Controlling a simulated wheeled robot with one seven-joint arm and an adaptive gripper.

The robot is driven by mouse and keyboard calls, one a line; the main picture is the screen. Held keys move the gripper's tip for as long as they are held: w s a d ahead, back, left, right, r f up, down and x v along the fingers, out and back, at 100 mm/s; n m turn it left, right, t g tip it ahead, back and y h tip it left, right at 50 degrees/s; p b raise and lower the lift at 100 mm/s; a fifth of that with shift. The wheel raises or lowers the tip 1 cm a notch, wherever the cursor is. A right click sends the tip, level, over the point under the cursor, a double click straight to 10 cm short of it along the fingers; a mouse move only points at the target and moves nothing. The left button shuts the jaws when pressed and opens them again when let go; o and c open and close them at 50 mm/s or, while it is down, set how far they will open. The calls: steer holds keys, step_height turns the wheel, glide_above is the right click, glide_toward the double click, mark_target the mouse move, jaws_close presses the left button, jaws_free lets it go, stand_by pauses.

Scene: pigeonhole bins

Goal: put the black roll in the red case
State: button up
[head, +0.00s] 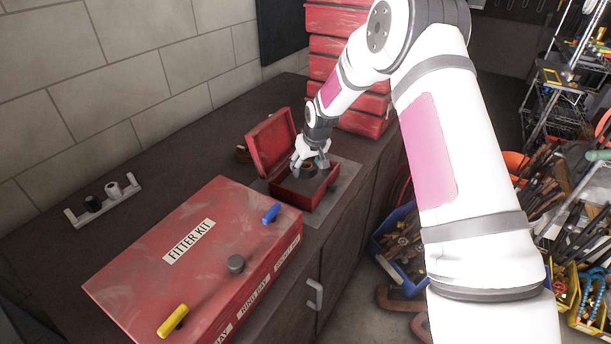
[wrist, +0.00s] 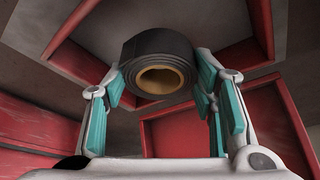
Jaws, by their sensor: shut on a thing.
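The red case (head: 327,187) stands open on the dark bench, its lid (head: 271,142) raised on the left side. My gripper (head: 311,162) points down at the case's opening. It is shut on the black roll (wrist: 140,47), a black ring with a tan core. In the wrist view the roll sits between the teal finger pads (wrist: 158,85), with red walls of the case around it. In the head view the roll is mostly hidden by the fingers, and I cannot tell whether it touches the case floor.
A large red "FITTER KIT" box (head: 150,262) with a blue, a grey and a yellow piece on top lies in front. A small rack (head: 135,187) holds a black and a white spool at left. Stacked red drawers (head: 335,45) stand behind. A brownish object (head: 242,154) lies behind the lid.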

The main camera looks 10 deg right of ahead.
mark_target(307, 175)
steer(key=shift+f+p, duration=0.3)
steer(key=shift+f, duration=1.7)
steer(key=shift+f, duration=0.2)
steer(key=o, duration=1.1)
steer(key=shift+o, duration=0.2)
